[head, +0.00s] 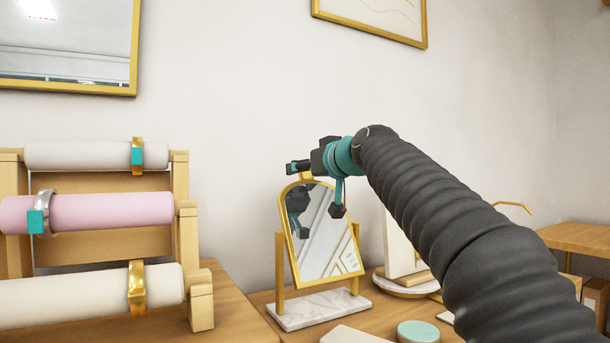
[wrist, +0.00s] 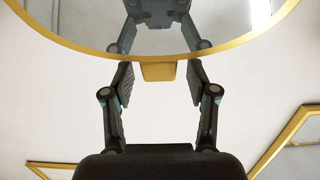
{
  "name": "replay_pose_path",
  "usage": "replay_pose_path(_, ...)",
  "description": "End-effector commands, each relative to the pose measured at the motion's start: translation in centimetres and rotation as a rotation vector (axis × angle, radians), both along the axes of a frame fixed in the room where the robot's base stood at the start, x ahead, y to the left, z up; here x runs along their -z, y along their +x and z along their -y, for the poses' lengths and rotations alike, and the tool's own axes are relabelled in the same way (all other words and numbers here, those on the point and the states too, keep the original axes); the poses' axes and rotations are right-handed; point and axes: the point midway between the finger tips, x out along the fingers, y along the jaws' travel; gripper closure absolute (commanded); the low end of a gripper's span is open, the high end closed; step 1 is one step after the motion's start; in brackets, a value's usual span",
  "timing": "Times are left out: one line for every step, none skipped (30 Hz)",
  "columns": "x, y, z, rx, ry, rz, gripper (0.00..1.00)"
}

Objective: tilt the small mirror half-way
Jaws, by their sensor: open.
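My gripper (head: 316,189) is open at the top of the frame, with a finger to either side. In the wrist view the gold rim of the mirror (wrist: 235,46) crosses the top. A gold tab (wrist: 158,72) on the rim lies between my open fingers (wrist: 160,60), with gaps on both sides. The fingers also show as reflections in the glass.
A wooden bracelet stand (head: 201,300) with padded rolls and several bracelets stands at left. A white display stand (head: 399,245) is behind my arm, right of the mirror. A teal-topped round item (head: 418,331) lies in front. A large gold-framed wall mirror (head: 70,45) hangs at upper left.

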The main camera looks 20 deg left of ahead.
Motion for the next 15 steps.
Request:
replay_pose_path(-0.3, -0.2, 0.2, 0.001, 0.001, 0.001, 0.42)
replay_pose_path(-0.4, -0.3, 0.3, 0.001, 0.001, 0.001, 0.42)
replay_pose_path(-0.6, -0.4, 0.5, 0.001, 0.001, 0.002, 0.42)
replay_pose_path(-0.7, -0.5, 0.6, 0.001, 0.001, 0.002, 0.42)
replay_pose_path(-0.8, -0.5, 0.7, 0.001, 0.001, 0.002, 0.42)
replay_pose_path(-1.0, -0.7, 0.8, 0.002, 0.001, 0.0, 0.42)
replay_pose_path(-1.1, -0.7, 0.9, 0.002, 0.001, 0.0, 0.42)
replay_pose_path(-1.2, -0.8, 1.0, 0.002, 0.001, 0.0, 0.42)
replay_pose_path(-1.4, -1.0, 1.2, 0.002, 0.001, 0.0, 0.42)
replay_pose_path(-1.5, -1.1, 1.3, 0.002, 0.002, 0.001, 0.42)
replay_pose_path(-1.7, -1.2, 1.4, 0.002, 0.002, 0.001, 0.42)
replay_pose_path(-1.8, -1.3, 1.5, 0.002, 0.002, 0.001, 0.42)
replay_pose_path(-1.9, -1.4, 1.6, 0.002, 0.002, 0.001, 0.42)
replay_pose_path(-2.1, -1.5, 1.7, 0.002, 0.003, 0.002, 0.42)
replay_pose_path(-2.2, -1.6, 1.8, 0.003, 0.003, 0.002, 0.42)
